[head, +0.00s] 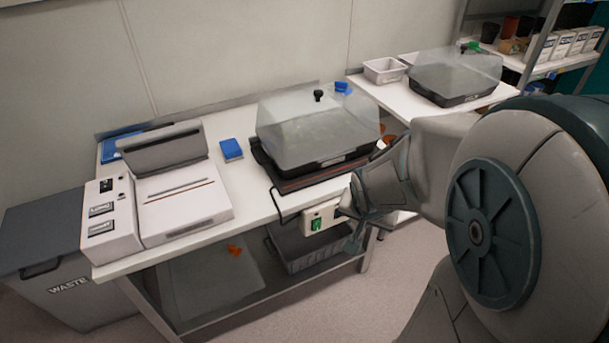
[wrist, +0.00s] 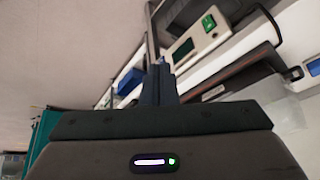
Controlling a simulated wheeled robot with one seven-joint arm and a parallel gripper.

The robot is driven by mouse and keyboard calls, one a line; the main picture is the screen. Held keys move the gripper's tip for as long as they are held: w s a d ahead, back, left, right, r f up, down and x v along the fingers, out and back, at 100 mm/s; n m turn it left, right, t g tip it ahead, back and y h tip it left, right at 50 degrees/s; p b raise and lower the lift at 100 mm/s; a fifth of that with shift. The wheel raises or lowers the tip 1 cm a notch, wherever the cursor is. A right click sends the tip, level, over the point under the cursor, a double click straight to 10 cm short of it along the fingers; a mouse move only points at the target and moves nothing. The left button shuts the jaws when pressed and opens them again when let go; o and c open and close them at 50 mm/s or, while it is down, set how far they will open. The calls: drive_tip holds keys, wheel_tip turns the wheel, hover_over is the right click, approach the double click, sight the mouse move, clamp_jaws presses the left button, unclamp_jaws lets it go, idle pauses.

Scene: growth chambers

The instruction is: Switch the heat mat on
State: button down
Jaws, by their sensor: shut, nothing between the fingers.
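The heat mat (head: 287,184) is a dark flat pad with a reddish edge, under a clear-domed propagator (head: 318,130) on the bench. A cable runs from it to a pale control box (head: 323,213) at the bench's front edge. The box carries a green switch (head: 316,224); I cannot tell its on or off state. In the wrist view the box (wrist: 195,42) shows a dark display and the green switch (wrist: 209,22). My gripper (head: 353,243) is shut and empty, just right of the box, apart from the switch. Its fingers (wrist: 158,75) also show in the wrist view.
A white machine (head: 180,200) with a switch panel stands at the bench's left, with a blue block (head: 231,149) beside it. A grey crate (head: 310,247) sits on the lower shelf. A waste bin (head: 55,260) stands left. Floor in front is clear.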

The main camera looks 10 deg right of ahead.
sight(317, 225)
drive_tip(key=w+a+f+m+t+y+b, duration=0.1)
drive_tip(key=w+f+m+t+y+b, duration=0.1)
drive_tip(key=f, duration=0.7)
drive_tip(key=w+f+m+t+y+b, duration=0.1)
drive_tip(key=w+f+m+y+b, duration=0.1)
drive_tip(key=w+f+m+b, duration=0.3)
wheel_tip(317, 225, down, 4)
drive_tip(key=shift+a+f+m+t+y+b, duration=0.3)
drive_tip(key=shift+a+m+t+b, duration=0.15)
drive_tip(key=shift+b, duration=0.25)
drive_tip(key=shift+w, duration=0.1)
drive_tip(key=w+r+b+x, duration=0.1)
drive_tip(key=b+x, duration=0.3)
drive_tip(key=x, duration=0.9)
drive_tip(key=shift+w+a+r+b, duration=0.15)
drive_tip(key=shift+w+r+b, duration=0.1)
drive_tip(key=shift+b, duration=0.15)
